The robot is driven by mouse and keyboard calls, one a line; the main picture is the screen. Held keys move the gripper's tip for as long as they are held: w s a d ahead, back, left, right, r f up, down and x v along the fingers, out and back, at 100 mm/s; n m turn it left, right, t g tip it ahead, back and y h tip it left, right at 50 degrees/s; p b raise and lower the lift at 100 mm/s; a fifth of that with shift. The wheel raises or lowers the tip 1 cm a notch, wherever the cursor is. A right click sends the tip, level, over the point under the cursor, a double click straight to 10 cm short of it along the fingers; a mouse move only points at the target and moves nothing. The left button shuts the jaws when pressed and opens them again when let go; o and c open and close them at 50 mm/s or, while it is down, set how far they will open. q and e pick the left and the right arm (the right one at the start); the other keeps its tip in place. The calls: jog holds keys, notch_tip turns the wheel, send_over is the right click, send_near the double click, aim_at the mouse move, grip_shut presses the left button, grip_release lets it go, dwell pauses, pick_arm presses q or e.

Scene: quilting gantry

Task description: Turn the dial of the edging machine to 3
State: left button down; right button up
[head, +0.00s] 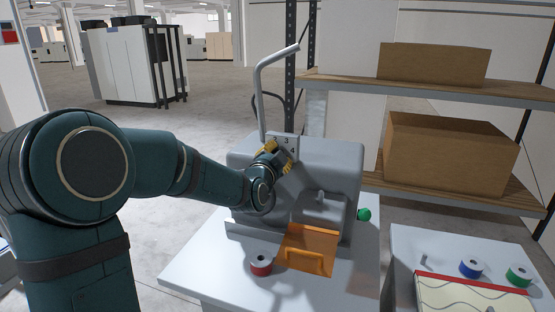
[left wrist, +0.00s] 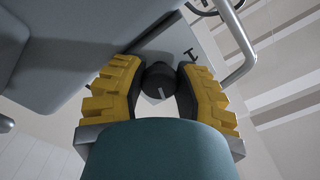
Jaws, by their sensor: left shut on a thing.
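The grey edging machine (head: 325,170) stands on a white table in the head view. Its number plate (head: 287,142) shows the numbers 3 and 4; my gripper covers part of it. In the left wrist view the dark round dial (left wrist: 159,80) has a pale pointer line on its face. My left gripper (head: 275,158) has yellow fingers and is shut on the dial, one finger on each side, as the left wrist view (left wrist: 160,90) shows. The dial itself is hidden behind the fingers in the head view, and I cannot tell which number it points to. My right gripper is not in view.
An orange plate (head: 310,240) is at the machine's front, with a red spool (head: 261,264) beside it. A green knob (head: 364,214) is at the machine's right. A bent grey rod (head: 262,90) rises above. A right-hand table (head: 405,250) holds spools and fabric. Shelves with boxes stand behind.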

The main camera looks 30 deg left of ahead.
pick_arm(q)
jog(key=shift+m, duration=0.3)
dwell(0.4)
jog(key=c, duration=0.6)
grip_release()
jog(key=v, duration=1.2)
jog(key=shift+a, duration=0.1)
